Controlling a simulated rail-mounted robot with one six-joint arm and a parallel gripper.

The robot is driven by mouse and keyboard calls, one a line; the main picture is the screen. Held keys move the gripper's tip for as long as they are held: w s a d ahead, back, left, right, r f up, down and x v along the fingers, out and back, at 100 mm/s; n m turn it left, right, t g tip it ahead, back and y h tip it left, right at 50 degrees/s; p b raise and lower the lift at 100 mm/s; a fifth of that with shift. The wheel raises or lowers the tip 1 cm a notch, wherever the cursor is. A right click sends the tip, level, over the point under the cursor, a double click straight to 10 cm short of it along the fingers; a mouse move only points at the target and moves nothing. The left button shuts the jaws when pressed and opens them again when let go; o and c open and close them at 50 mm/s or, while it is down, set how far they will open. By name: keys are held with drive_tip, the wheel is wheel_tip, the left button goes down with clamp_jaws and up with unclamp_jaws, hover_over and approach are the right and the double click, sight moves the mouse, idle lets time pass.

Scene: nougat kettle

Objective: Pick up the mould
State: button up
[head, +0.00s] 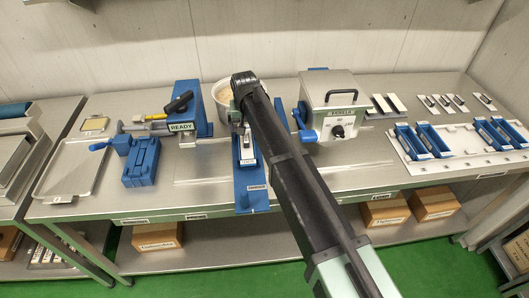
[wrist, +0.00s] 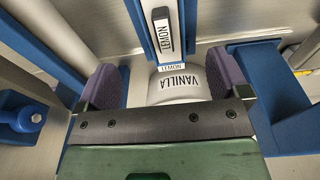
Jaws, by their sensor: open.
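My gripper (wrist: 168,82) is open in the wrist view, with its two purple-padded fingers apart. A pale rounded piece labelled VANILLA (wrist: 181,84) shows between the fingers, with no clear contact. Beyond it is a narrow strip labelled LEMON (wrist: 162,32) in a blue frame. In the head view my arm hides the gripper, which is over the middle of the bench. Several blue open-topped troughs (head: 408,141), which look like moulds, sit on a white board at the right. I cannot tell for certain which thing is the mould.
A grey box with a dial (head: 332,107) stands right of my arm. A blue track (head: 252,198) runs to the bench front. A metal tray (head: 75,168) lies at left.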

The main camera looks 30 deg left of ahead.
sight(246, 138)
drive_tip(key=shift+w+a+f, duration=0.15)
drive_tip(key=shift+w, duration=0.1)
drive_tip(key=shift+f, duration=0.2)
drive_tip(key=f+b, duration=0.5)
drive_tip(key=shift+a, duration=0.2)
drive_tip(key=f+b, duration=0.5)
drive_tip(key=shift+w+a, duration=0.35)
drive_tip(key=shift+a, duration=0.05)
drive_tip(key=shift+f+b, duration=0.25)
drive_tip(key=shift+b, duration=0.15)
drive_tip(key=shift+c, duration=0.4)
drive_tip(key=c, duration=1.2)
